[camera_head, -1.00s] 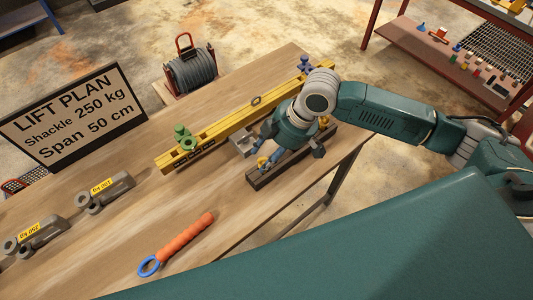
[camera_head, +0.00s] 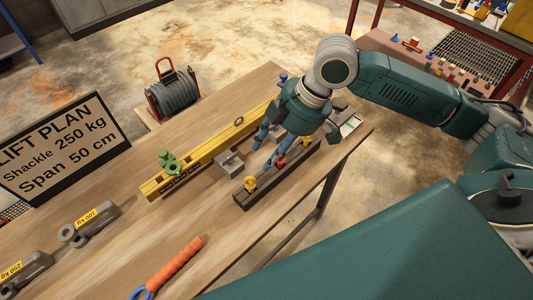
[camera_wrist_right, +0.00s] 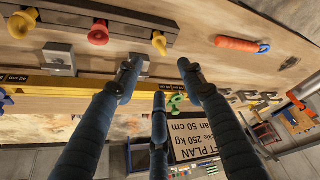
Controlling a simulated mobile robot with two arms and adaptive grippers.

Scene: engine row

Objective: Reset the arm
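My right arm reaches in from the right in the head view. Its gripper (camera_head: 267,150) hangs above the table between the yellow beam and the dark rail. In the right wrist view its blue fingers (camera_wrist_right: 162,80) are spread with nothing between them. The dark rail (camera_head: 240,200) carries yellow and red knobs; the red knob (camera_head: 281,162) is close to the fingers in the head view but stands apart from them in the wrist view (camera_wrist_right: 98,32). My left gripper is not in view.
The yellow beam (camera_head: 212,150) bears a green shackle (camera_head: 168,160). A grey block (camera_head: 230,162) sits beside it. Grey shackles (camera_head: 88,228) and an orange-handled tool (camera_head: 175,262) lie on the table (camera_head: 130,245). The lift plan sign (camera_head: 62,150) stands at left. The front middle is clear.

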